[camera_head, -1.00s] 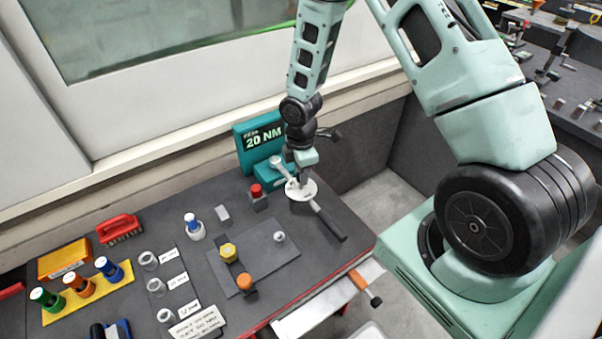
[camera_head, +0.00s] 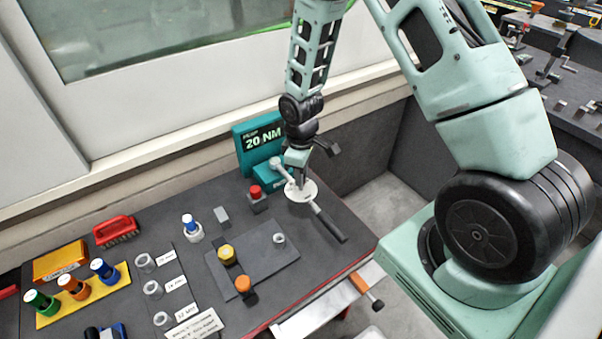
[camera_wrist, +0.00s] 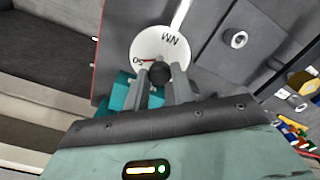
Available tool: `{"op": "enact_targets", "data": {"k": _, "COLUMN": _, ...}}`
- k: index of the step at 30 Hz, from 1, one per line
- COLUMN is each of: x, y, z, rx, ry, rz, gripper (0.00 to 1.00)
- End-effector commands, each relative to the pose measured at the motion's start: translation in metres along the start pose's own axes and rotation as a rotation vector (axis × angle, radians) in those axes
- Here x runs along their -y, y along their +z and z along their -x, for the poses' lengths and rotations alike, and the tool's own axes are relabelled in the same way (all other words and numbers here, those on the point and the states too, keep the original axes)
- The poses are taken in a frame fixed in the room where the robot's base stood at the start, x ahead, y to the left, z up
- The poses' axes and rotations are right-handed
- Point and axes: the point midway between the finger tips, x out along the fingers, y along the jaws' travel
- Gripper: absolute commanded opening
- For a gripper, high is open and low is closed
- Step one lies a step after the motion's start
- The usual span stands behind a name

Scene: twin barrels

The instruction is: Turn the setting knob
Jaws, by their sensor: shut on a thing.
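The setting knob is a small dark round knob (camera_wrist: 161,72) at the near edge of a white dial (camera_wrist: 158,46) marked "NM" in the wrist view. A red pointer mark on the dial lies near a number that looks like "20" or "50". My gripper (camera_wrist: 160,84) is shut on the knob, one finger on each side. In the head view my gripper (camera_head: 298,178) points down over the white dial (camera_head: 301,192) and hides the knob. A teal tester (camera_head: 259,145) behind it reads "20 NM".
A dark bar sticks out from the dial toward the table's front right. A red button box (camera_head: 256,198) stands left of the dial. A grey plate (camera_head: 262,262) with yellow and orange knobs, and several coloured bottles, stand further left.

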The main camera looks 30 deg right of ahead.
Motion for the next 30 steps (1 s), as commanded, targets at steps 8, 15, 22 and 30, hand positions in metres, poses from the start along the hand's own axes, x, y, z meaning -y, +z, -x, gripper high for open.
{"op": "enact_targets", "data": {"k": 8, "x": -0.0008, "y": -0.0008, "z": 0.001, "rx": -0.002, "ry": 0.002, "rz": -0.019, "gripper": 0.02}}
{"op": "enact_targets", "data": {"k": 15, "x": -0.0008, "y": -0.0008, "z": 0.001, "rx": -0.002, "ry": 0.002, "rz": -0.019, "gripper": 0.02}}
{"op": "enact_targets", "data": {"k": 22, "x": -0.0005, "y": -0.0004, "z": 0.0006, "rx": -0.001, "ry": 0.001, "rz": -0.018, "gripper": 0.47}}
{"op": "enact_targets", "data": {"k": 30, "x": -0.0007, "y": -0.0006, "z": 0.0071, "rx": -0.002, "ry": 0.001, "rz": -0.018, "gripper": 0.47}}
